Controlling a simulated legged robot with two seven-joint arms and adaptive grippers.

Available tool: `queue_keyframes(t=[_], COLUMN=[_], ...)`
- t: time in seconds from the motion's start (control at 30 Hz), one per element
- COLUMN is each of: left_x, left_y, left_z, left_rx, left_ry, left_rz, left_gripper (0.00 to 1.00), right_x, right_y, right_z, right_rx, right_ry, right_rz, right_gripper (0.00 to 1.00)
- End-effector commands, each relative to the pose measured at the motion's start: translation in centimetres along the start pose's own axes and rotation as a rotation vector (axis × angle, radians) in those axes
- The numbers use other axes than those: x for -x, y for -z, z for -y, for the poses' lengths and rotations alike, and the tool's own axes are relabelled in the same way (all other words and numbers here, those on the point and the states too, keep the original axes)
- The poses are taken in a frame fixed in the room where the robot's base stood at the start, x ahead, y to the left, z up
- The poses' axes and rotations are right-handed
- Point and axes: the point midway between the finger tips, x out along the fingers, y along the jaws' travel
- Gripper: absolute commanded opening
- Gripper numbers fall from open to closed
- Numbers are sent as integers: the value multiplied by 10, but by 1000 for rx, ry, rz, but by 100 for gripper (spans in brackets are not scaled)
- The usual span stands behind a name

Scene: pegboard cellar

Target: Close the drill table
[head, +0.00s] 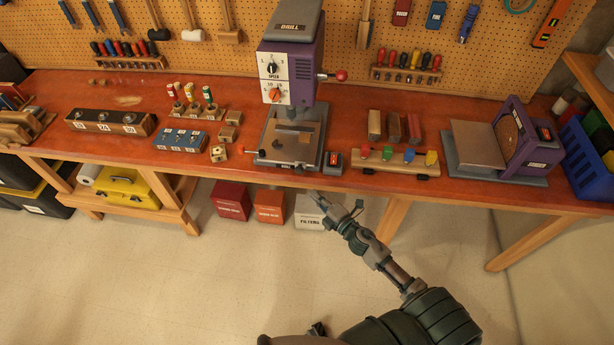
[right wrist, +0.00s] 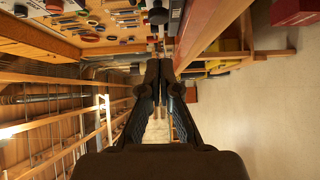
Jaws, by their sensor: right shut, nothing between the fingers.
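The drill press (head: 291,62) is purple and grey, with two dials on its front, and stands on the workbench against the pegboard. Its drill table (head: 312,138) is a grey metal plate low under the drill head, near the bench's front edge. A flat brown piece shows on the plate. I cannot tell from this angle how far open the table is. My right gripper (head: 322,200) is below and in front of the bench edge, apart from the drill table. Its fingers are together and empty, as the right wrist view (right wrist: 164,78) also shows.
The orange-brown workbench (head: 345,181) spans the view. A small dark switch box (head: 333,164) and a wooden rack with coloured clips (head: 395,163) stand right of the drill. A blue block (head: 181,141) lies left. Boxes (head: 270,207) sit beneath. The front floor is clear.

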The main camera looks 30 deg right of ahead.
Motion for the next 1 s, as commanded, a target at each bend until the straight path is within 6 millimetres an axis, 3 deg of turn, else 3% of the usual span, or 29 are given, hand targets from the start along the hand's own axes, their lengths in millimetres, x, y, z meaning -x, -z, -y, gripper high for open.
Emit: queue_keyframes(t=[0.23, 0.33, 0.63, 1.0], left_x=[8, 9, 10, 8], left_y=[4, 3, 1, 3], left_z=[-6, -1, 10, -2], left_rx=[-2, -4, -4, 0], left_ry=[-8, -2, 11, -3], left_rz=[-5, -4, -1, -3], left_gripper=[85, 85, 85, 85], right_x=[-55, -66, -80, -85], right_y=[4, -10, -29, -31], right_z=[-4, -2, 0, 0], right_rx=[3, 4, -2, 2], right_ry=[-2, 0, 0, -1], right_rz=[0, 1, 0, 0], right_gripper=[0, 0, 0, 0])
